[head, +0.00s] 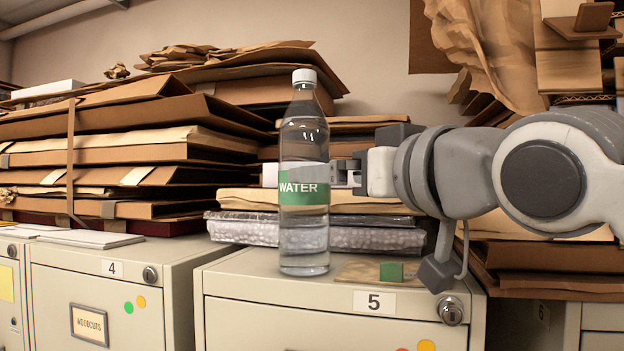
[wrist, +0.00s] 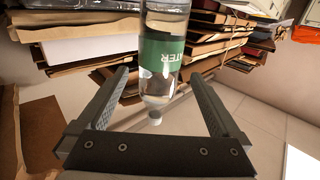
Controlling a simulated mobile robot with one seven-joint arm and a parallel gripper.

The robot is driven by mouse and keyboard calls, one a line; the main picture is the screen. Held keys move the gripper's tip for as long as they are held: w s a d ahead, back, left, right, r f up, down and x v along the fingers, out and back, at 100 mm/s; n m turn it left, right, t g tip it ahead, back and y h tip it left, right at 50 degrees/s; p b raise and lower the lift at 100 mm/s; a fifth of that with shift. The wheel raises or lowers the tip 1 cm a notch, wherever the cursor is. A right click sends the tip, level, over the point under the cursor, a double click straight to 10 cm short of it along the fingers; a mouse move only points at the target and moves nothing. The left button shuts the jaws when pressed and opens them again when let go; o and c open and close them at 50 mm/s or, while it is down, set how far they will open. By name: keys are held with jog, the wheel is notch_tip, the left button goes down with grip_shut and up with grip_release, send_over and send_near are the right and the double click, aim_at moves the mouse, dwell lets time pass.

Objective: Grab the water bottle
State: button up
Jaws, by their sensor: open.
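The water bottle (head: 304,235) is clear with a white cap and a green "WATER" label. It stands upright on the top of cabinet 5 (head: 230,270). My gripper (head: 345,173) comes in from the right at label height, close against the bottle's right side in the picture; its fingertips are partly hidden. In the wrist view the bottle (wrist: 165,52) appears upside down, in line with the gap between the two spread fingers of my gripper (wrist: 160,76). The gripper is open. I cannot tell whether a finger touches the bottle.
Stacks of folders and papers (head: 130,140) stand behind and to the left. Cabinet 4 (head: 100,290) stands to the left.

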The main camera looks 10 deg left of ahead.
jog(key=p+x, duration=0.2)
jog(key=x, duration=0.7)
grip_shut()
jog(key=shift+r, duration=0.1)
dwell(0.4)
